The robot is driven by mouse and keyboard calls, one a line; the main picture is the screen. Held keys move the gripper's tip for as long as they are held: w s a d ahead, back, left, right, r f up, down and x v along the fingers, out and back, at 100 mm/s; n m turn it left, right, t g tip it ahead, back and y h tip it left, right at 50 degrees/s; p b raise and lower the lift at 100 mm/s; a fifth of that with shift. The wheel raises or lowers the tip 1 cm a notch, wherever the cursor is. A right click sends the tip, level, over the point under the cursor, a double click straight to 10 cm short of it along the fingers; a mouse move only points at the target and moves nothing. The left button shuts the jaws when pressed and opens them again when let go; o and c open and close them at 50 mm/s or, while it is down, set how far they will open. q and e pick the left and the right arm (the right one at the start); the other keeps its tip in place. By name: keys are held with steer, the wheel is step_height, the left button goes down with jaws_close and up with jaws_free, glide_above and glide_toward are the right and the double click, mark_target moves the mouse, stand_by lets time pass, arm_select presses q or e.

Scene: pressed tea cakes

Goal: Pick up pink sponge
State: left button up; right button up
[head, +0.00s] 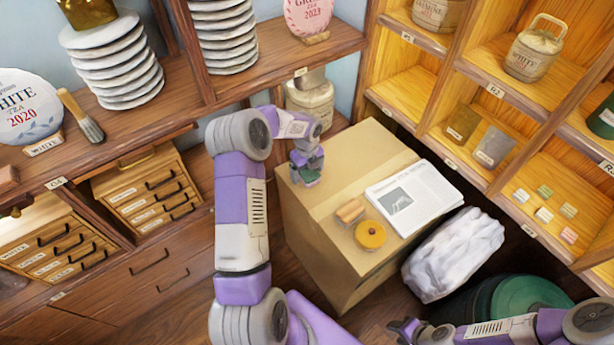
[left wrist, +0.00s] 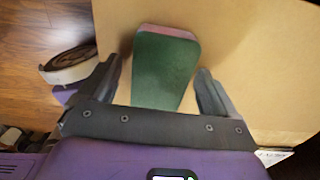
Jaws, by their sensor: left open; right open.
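The pink sponge (head: 308,181) lies at the left part of the top of a cardboard box (head: 340,165). In the left wrist view the sponge (left wrist: 166,68) shows a dark green face and a pink far edge. My left gripper (head: 305,166) is over the sponge and partly hides it in the head view. In the left wrist view my left gripper (left wrist: 158,72) is open, with one finger on each side of the sponge and a gap at each side. My right gripper (head: 403,331) is open at the bottom of the head view, apart from the box.
On the box lie a newspaper (head: 415,197), a yellow tape roll (head: 370,235) and a small wooden roller-like piece (head: 350,210). A white plastic bag (head: 453,254) and a green round object (head: 530,297) are right of the box. Shelves (head: 405,90) stand behind.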

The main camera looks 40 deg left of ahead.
mark_target(307, 171)
arm_select(q)
steer(key=shift+c, duration=0.4)
steer(key=c, duration=0.9)
steer(key=shift+c, duration=0.2)
step_height(307, 171, up, 10)
steer(key=p, duration=0.3)
steer(key=shift+p, duration=0.35)
